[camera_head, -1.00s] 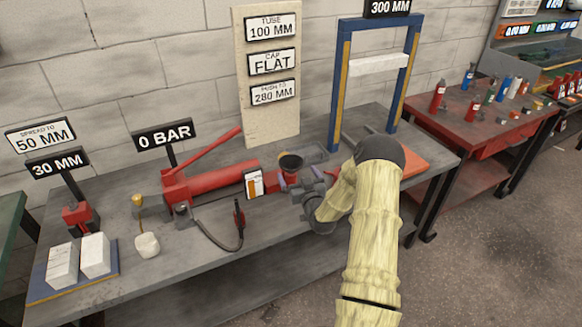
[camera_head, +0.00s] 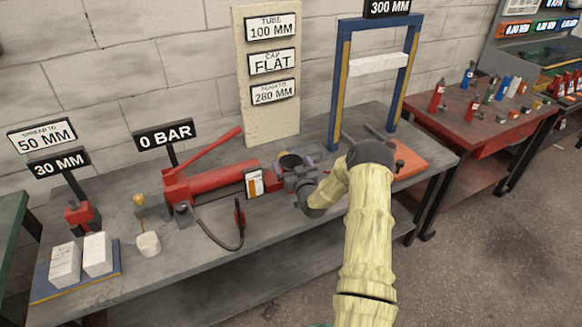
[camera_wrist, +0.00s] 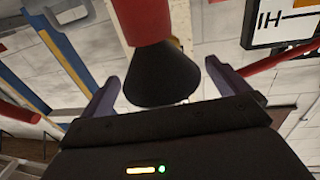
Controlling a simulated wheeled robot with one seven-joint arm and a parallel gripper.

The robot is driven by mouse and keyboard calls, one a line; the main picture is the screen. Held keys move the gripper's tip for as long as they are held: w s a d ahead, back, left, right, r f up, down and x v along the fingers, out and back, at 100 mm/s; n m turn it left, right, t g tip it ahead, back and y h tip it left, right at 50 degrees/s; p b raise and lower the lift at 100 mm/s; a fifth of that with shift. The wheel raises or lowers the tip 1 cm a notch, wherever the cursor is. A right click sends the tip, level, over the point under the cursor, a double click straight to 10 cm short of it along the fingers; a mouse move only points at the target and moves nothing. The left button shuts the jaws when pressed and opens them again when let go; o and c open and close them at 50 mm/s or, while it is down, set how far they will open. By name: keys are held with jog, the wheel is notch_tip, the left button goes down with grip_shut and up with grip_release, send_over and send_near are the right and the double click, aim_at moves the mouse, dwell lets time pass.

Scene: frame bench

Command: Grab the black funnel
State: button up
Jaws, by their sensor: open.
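In the wrist view the funnel's dark cone (camera_wrist: 162,76) lies between the two fingers of my gripper (camera_wrist: 162,72), with a visible gap to each finger. The jaws are open and hold nothing. The red part (camera_wrist: 147,20) shows behind the funnel.
A blue press frame (camera_head: 338,90) stands to the right, behind my arm. A red lever (camera_head: 205,155) slopes up over the pump, and a black hose (camera_head: 222,240) lies in front. White blocks (camera_head: 97,253) lie at the left. The bench front (camera_head: 190,262) is bare.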

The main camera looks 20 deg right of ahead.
dwell(0.4)
jog(key=c, duration=1)
jog(key=shift+o, duration=0.2)
jog(key=shift+r, duration=0.1)
notch_tip(320, 180, up, 10)
jog(key=shift+b, duration=0.45)
